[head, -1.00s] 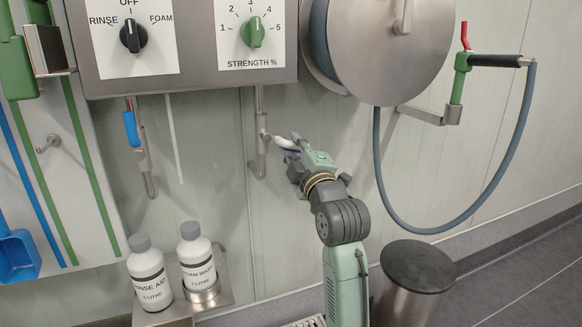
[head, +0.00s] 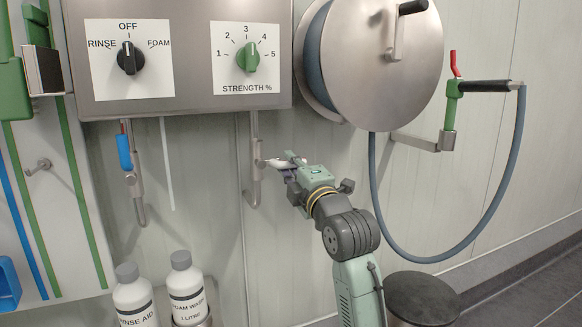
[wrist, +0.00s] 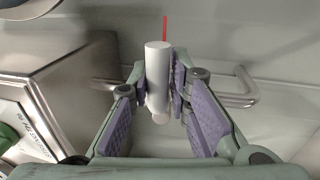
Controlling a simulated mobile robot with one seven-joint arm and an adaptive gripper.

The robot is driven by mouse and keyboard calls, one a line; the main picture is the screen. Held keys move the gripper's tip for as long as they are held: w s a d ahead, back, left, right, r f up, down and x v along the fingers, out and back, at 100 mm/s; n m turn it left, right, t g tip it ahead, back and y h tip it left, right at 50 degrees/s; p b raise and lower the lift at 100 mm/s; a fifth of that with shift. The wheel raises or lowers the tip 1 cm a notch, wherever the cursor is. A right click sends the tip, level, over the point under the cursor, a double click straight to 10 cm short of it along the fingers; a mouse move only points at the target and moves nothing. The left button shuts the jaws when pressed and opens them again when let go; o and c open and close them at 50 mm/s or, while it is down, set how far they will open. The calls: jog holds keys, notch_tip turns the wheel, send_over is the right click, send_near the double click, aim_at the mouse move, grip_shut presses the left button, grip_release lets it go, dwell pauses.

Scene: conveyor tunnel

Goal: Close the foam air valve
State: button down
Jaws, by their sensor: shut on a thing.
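The foam air valve (head: 257,163) sits on the right-hand steel pipe below the control panel. Its pale handle (head: 279,163) sticks out to the right, about level, across the pipe. In the wrist view the handle (wrist: 158,68) is a smooth white cylinder between purple finger pads. My gripper (head: 289,163) is shut on this handle, reaching from the lower right. It also shows in the wrist view (wrist: 160,92), with a pad on each side of the handle. The fingers partly hide the handle in the head view.
A blue-handled valve (head: 125,152) hangs on the left pipe. The panel (head: 190,98) above has a black selector (head: 130,58) at OFF and a green strength knob (head: 248,57). Two bottles (head: 185,285) stand below left. A hose reel (head: 385,60) and a bin (head: 422,297) are at right.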

jog(key=shift+d+r, duration=0.25)
jog(key=shift+r, duration=0.1)
jog(key=c, duration=1.6)
grip_release()
jog(key=shift+o, duration=0.2)
jog(key=shift+a+f, duration=0.1)
jog(key=shift+a, duration=0.05)
jog(key=v, duration=1.2)
